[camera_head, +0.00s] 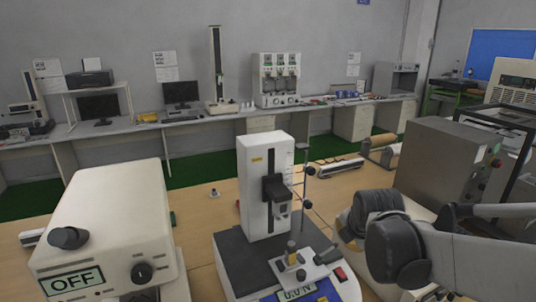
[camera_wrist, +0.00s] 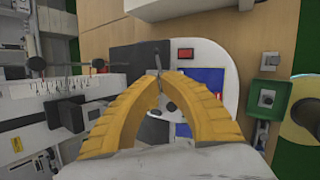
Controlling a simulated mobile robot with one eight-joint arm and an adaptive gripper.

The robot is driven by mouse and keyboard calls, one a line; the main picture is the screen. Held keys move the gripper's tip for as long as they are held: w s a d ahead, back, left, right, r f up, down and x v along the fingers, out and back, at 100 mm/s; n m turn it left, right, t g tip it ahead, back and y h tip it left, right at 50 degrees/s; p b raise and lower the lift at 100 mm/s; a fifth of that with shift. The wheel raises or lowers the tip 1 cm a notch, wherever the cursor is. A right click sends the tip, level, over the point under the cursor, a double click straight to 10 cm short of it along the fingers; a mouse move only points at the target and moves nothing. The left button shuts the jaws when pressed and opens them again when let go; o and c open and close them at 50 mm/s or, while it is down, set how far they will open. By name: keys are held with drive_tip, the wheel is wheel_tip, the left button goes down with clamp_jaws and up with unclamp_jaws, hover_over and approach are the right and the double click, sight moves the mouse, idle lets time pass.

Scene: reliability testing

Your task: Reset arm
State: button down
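My gripper (camera_wrist: 161,78) shows in the wrist view as two yellow ribbed fingers that curve inward. Their tips come together, with no clear gap, and I see nothing held. A thin metal piece shows just beyond the tips; I cannot tell whether they touch it. Below the fingers is the base of a test stand with a red switch (camera_wrist: 185,54) and a blue display panel (camera_wrist: 205,85). In the head view my arm (camera_head: 440,245) reaches in from the right, bent, beside the white test stand (camera_head: 256,190). The gripper itself is hidden there.
A cream instrument with an OFF display (camera_head: 75,281) stands at the front left. A large grey box (camera_head: 435,165) stands behind my arm at the right. Benches with equipment line the back wall.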

drive_tip(key=s+a+f+m+b, duration=0.3)
drive_tip(key=s+m, duration=0.7)
drive_tip(key=m, duration=0.1)
drive_tip(key=s+a+f+m+y+b, duration=0.1)
drive_tip(key=s+a+f+m+b, duration=0.2)
drive_tip(key=s+m, duration=0.7)
drive_tip(key=shift+s+f+m+b, duration=0.3)
drive_tip(key=shift+f+m+b, duration=0.25)
drive_tip(key=shift+m, duration=0.45)
drive_tip(key=shift+r, duration=0.1)
